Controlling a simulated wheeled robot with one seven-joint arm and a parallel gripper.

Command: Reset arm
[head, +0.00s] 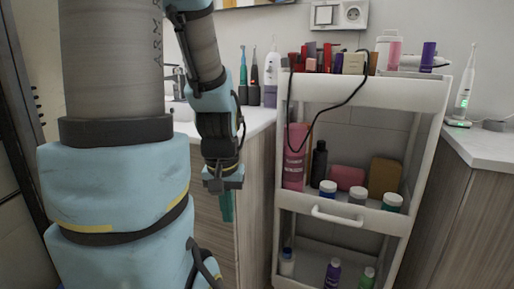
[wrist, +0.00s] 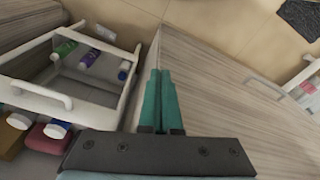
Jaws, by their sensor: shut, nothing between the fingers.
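My gripper (head: 226,207) hangs in front of the wooden vanity cabinet in the head view, left of the white cart, with its teal fingers pointing down. In the wrist view my gripper (wrist: 159,78) shows its two teal fingers side by side, closed together with nothing between them. The fingers are apart from the cart (head: 354,94) and hold none of its items. My arm is bent, with the upper link at the left of the head view.
The cart's middle shelf holds a pink bottle (head: 294,157), jars and boxes; its bottom shelf holds small bottles. A black cable (head: 329,108) hangs over the cart's top. Counters stand on both sides, with an electric toothbrush (head: 464,92) on the right one. Floor (wrist: 214,30) shows in the wrist view.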

